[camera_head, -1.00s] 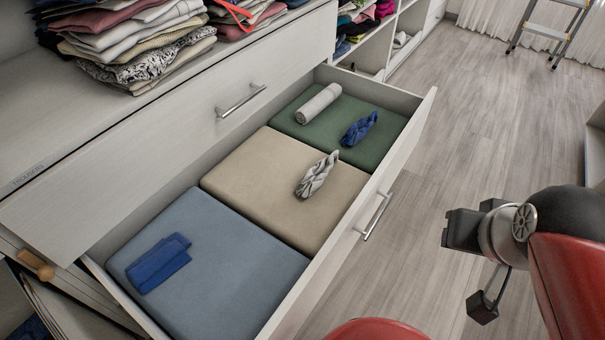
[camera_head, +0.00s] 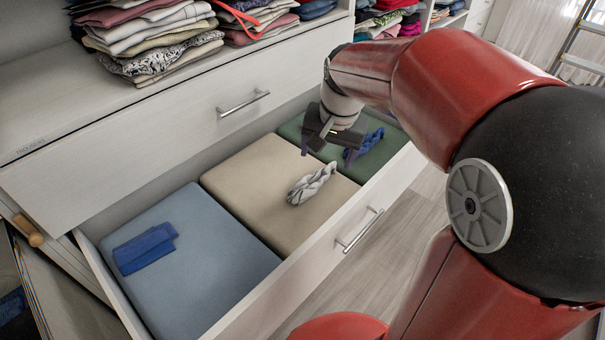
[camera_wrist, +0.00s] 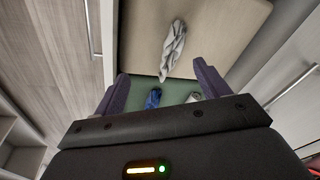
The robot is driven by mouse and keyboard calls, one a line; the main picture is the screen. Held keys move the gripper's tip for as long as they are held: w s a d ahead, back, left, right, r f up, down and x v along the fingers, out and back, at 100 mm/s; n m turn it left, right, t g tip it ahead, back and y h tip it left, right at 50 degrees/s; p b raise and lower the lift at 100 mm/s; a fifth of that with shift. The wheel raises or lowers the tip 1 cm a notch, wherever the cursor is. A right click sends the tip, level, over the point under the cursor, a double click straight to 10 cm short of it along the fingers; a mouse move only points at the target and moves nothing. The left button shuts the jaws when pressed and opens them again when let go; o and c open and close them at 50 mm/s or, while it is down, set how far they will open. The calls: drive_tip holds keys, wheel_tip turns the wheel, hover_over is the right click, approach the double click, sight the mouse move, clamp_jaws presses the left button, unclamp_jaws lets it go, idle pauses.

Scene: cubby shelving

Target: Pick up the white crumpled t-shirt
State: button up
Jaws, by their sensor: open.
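The white crumpled t-shirt (camera_head: 311,184) lies twisted on the beige middle section (camera_head: 252,190) of the open drawer. It also shows in the wrist view (camera_wrist: 174,46), a little beyond my fingertips. My gripper (camera_head: 328,149) is over the drawer, above the area where the beige and green sections meet. It is open and empty, with its two fingers apart in the wrist view (camera_wrist: 161,72). It is not touching the crumpled t-shirt.
A blue crumpled cloth (camera_head: 368,140) and a pale rolled cloth (camera_wrist: 193,97) lie on the green section. My gripper hides the roll in the head view. A folded blue cloth (camera_head: 146,249) lies on the blue-grey section. The drawer front (camera_head: 330,235) rises beside them.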

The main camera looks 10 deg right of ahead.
sight(315, 174)
drive_tip(key=w+f+m, duration=0.1)
drive_tip(key=w+f, duration=0.2)
drive_tip(key=w+d+f+m+g, duration=0.1)
drive_tip(key=w+f, duration=0.3)
drive_tip(key=w+f+m+y+b, duration=0.1)
drive_tip(key=w+f, duration=0.3)
drive_tip(key=shift+d+f+m+g, duration=0.15)
drive_tip(key=shift+d+m+g, duration=0.05)
drive_tip(key=shift+m+g, duration=0.2)
drive_tip(key=shift+a+f+b, duration=0.2)
drive_tip(key=shift+a+f, duration=0.05)
drive_tip(key=shift+f, duration=1.15)
drive_tip(key=shift+a+f+b, duration=0.15)
drive_tip(key=shift+a+f, duration=0.05)
drive_tip(key=shift+f, duration=1.15)
drive_tip(key=shift+a+f+b, duration=0.2)
drive_tip(key=shift+a+f, duration=0.05)
drive_tip(key=shift+f, duration=1.15)
drive_tip(key=shift+f, duration=0.1)
drive_tip(key=c, duration=1.1)
